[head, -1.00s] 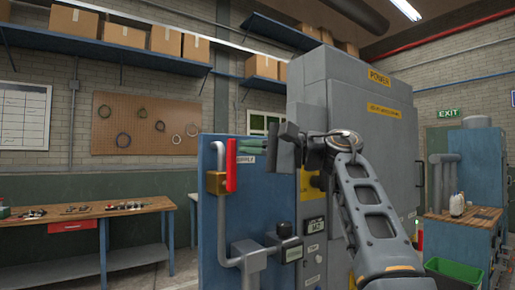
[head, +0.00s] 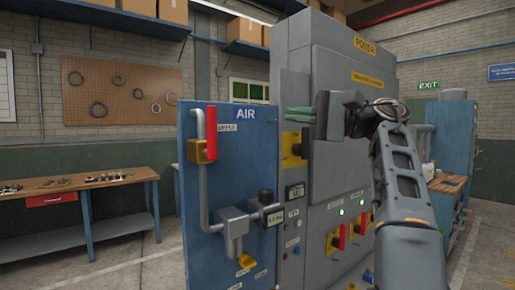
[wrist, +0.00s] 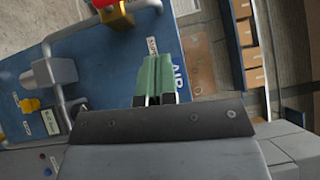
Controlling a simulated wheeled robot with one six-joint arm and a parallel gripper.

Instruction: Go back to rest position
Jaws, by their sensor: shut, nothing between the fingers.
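My gripper (head: 298,114) is held up in front of the grey power cabinet, just right of the blue AIR panel (head: 228,120) in the head view. Its green fingers (wrist: 160,75) are together and empty, and they point toward the panel side. The red handle (head: 211,133) stands upright on the pipe at the panel's upper left, apart from my gripper. In the wrist view the panel (wrist: 95,60) appears turned, with part of the red handle (wrist: 128,4) at the top edge.
The power cabinet (head: 340,60) carries red handles and green lights low on its front. A workbench (head: 85,182) with tools stands at left under a pegboard (head: 120,90). A blue machine (head: 455,150) is at right. Floor shows open at left and at far right.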

